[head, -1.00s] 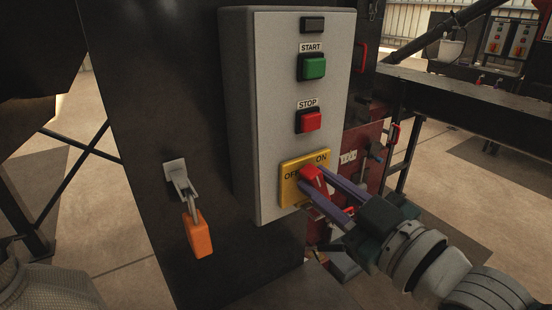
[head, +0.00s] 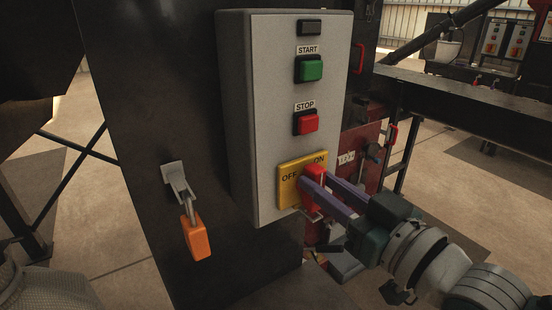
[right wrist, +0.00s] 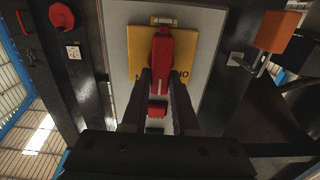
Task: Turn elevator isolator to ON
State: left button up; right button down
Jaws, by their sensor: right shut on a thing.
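The elevator isolator is a red handle (head: 318,173) on a yellow plate (head: 289,193) marked OFF at the left and ON at the upper right. It sits low on a grey control box (head: 271,110). The handle stands about upright in the head view, its upper end near the ON label. My right gripper (head: 315,184) is shut on the handle, with a finger on each side. The right wrist view shows the red handle (right wrist: 161,58) between the two fingers (right wrist: 160,75), in line with them, over the yellow plate (right wrist: 139,55). My left gripper is not in view.
Above the isolator are a red STOP button (head: 307,122) and a green START button (head: 310,69). A dark beam (head: 470,100) runs behind at the right.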

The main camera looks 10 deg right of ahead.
jog(key=shift+f, duration=0.15)
jog(key=c, duration=0.7)
grip_release()
jog(key=v, duration=1)
jog(key=shift+p, duration=0.4)
